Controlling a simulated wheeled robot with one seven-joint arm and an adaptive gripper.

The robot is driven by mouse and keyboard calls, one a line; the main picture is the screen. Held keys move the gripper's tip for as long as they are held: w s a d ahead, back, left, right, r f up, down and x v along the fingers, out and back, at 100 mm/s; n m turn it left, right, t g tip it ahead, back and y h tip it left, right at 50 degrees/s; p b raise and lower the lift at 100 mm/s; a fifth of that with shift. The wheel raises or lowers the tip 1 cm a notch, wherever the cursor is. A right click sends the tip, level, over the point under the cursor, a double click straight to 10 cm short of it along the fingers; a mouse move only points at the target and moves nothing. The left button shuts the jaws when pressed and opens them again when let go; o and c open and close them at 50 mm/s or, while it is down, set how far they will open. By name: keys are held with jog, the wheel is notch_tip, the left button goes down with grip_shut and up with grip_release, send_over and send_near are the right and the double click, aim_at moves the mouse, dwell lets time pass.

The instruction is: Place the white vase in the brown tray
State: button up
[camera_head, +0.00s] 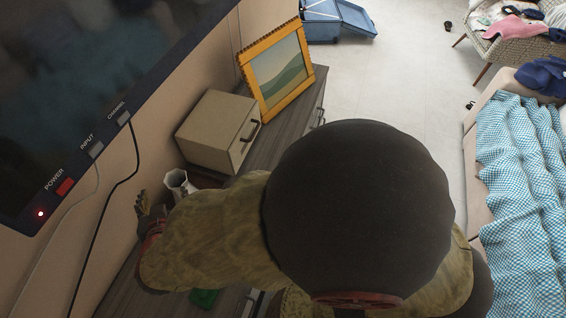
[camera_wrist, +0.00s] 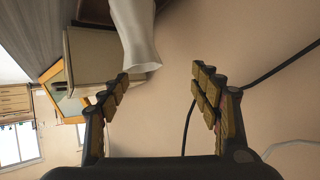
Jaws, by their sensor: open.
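The white vase (camera_head: 178,184) stands on the dresser near the wall in the head view, its lower part partly hidden by my arm. In the wrist view the vase (camera_wrist: 138,35) shows at the top, just beyond the fingertips and nearer the left finger. My gripper (camera_head: 149,208) is open and empty beside the vase, on its lower-left side. Both fingers of my gripper (camera_wrist: 160,76) are spread apart in the wrist view. A brown edge, seemingly the brown tray (camera_head: 207,174), shows beside the vase and in front of the beige box; most of it is hidden by my arm.
A beige drawer box (camera_head: 212,130) and a yellow-framed picture (camera_head: 279,70) stand farther along the dresser (camera_head: 290,118). A wall screen (camera_head: 90,80) with hanging cables is at the left. A green item (camera_head: 204,298) lies below my arm. Open floor is beyond the dresser.

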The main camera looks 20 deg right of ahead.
jog(key=w+d+r+n+g+y, duration=0.1)
jog(key=w+d+r+y, duration=0.15)
jog(key=r, duration=0.45)
jog(key=w+d+r+n+g+y, duration=0.1)
jog(key=d+r+y, duration=0.25)
jog(key=r, duration=0.35)
jog(key=s+d+g+h, duration=0.1)
jog(key=s+d+h, duration=0.1)
jog(key=s+d, duration=0.3)
jog(key=s+d+g+h, duration=0.1)
jog(key=s+d, duration=0.5)
jog(key=d, duration=0.7)
jog(key=s+d+r+g+h, duration=0.1)
jog(key=s+d+g+h, duration=0.1)
jog(key=s+d, duration=0.4)
jog(key=d+h, duration=0.1)
jog(key=d, duration=0.3)
jog(key=shift+s+m+h, duration=0.15)
jog(key=shift+m+h, duration=0.15)
jog(key=shift+a, duration=0.15)
jog(key=shift+c, duration=1)
